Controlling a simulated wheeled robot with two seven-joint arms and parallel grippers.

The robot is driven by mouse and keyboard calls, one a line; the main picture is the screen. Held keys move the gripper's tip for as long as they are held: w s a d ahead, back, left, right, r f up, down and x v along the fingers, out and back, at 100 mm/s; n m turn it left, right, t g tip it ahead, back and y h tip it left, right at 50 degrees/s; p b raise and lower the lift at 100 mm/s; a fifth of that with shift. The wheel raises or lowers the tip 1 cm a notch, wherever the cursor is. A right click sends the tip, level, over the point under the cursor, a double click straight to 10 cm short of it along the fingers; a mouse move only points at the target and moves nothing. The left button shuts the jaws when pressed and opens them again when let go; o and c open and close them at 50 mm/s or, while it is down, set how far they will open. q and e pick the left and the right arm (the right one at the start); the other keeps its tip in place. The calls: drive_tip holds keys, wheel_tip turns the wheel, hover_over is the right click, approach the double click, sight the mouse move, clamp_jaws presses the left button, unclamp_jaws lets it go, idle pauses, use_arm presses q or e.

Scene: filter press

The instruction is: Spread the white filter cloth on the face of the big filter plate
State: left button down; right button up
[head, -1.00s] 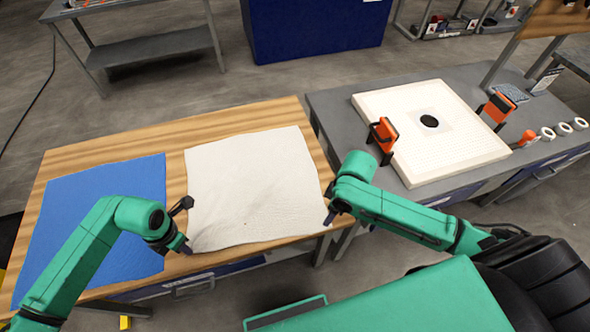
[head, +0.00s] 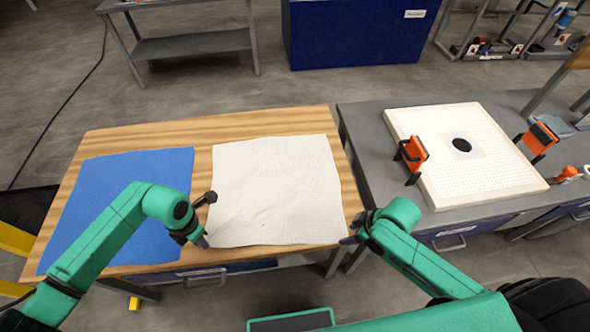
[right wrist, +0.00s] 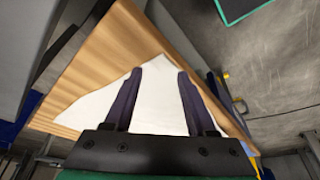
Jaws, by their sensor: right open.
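The white filter cloth (head: 275,190) lies flat on the right part of the wooden table, slightly wavy at its edges. The big filter plate (head: 485,183) is a white square slab with a dark round hole, lying on the grey bench to the right. My left gripper (head: 203,241) is at the cloth's near left corner; its jaw state is too small to tell. My right gripper (head: 350,240) is at the cloth's near right corner. In the right wrist view its two dark fingers (right wrist: 160,75) are apart, with the cloth (right wrist: 158,100) showing between and beyond them.
A blue cloth (head: 120,200) lies on the left of the wooden table (head: 200,135). Orange clamps (head: 413,152) (head: 540,138) stand at the plate's left and right edges. A narrow gap separates table and grey bench (head: 372,150). A blue cabinet (head: 350,35) stands behind.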

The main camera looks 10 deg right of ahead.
drive_tip(key=shift+x, duration=0.9)
drive_tip(key=shift+f, duration=0.1)
clamp_jaws()
drive_tip(key=shift+r, duration=2.5)
